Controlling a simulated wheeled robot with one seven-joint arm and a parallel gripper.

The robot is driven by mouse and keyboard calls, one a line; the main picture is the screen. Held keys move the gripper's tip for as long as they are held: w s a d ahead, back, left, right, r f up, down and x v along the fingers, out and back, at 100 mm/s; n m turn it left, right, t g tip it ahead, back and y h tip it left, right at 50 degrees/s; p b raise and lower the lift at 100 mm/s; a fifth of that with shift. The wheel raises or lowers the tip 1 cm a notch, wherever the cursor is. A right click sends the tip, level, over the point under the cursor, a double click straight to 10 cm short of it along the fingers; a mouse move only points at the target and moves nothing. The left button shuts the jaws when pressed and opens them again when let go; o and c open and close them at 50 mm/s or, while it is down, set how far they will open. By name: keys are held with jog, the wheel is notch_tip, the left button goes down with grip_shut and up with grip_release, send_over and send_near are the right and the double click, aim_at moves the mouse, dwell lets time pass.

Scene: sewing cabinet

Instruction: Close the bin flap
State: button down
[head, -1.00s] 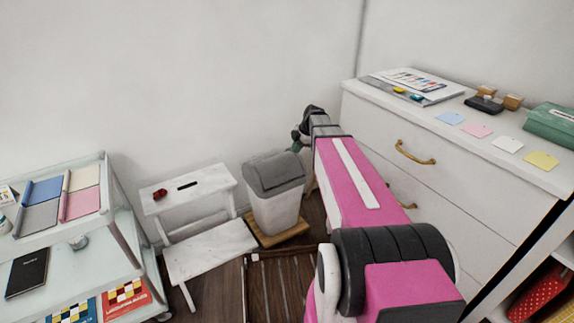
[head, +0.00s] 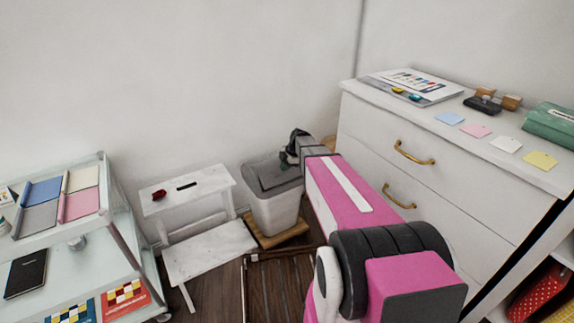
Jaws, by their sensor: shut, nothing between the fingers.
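The bin (head: 275,213) is light grey and stands on a wooden base between the white step stool and the drawer cabinet. Its dark grey lid with the flap (head: 270,173) is on top; the flap's exact angle is hard to tell. My gripper (head: 287,160) is at the right side of the lid, very close to it or touching it; I cannot tell which. It is shut and empty. My pink arm hides part of the floor right of the bin and part of the drawer fronts.
A white step stool (head: 210,250) with a small red item on its top step stands left of the bin. A white drawer cabinet (head: 370,125) with brass handles stands right. A glass-shelved cart (head: 115,225) is at left. A dark slatted mat (head: 282,285) lies in front.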

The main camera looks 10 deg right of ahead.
jog(key=shift+w+f, duration=0.1)
jog(key=shift+f, duration=0.05)
jog(key=shift+w+a+f, duration=0.15)
jog(key=shift+w+f, duration=0.1)
jog(key=shift+f, duration=0.5)
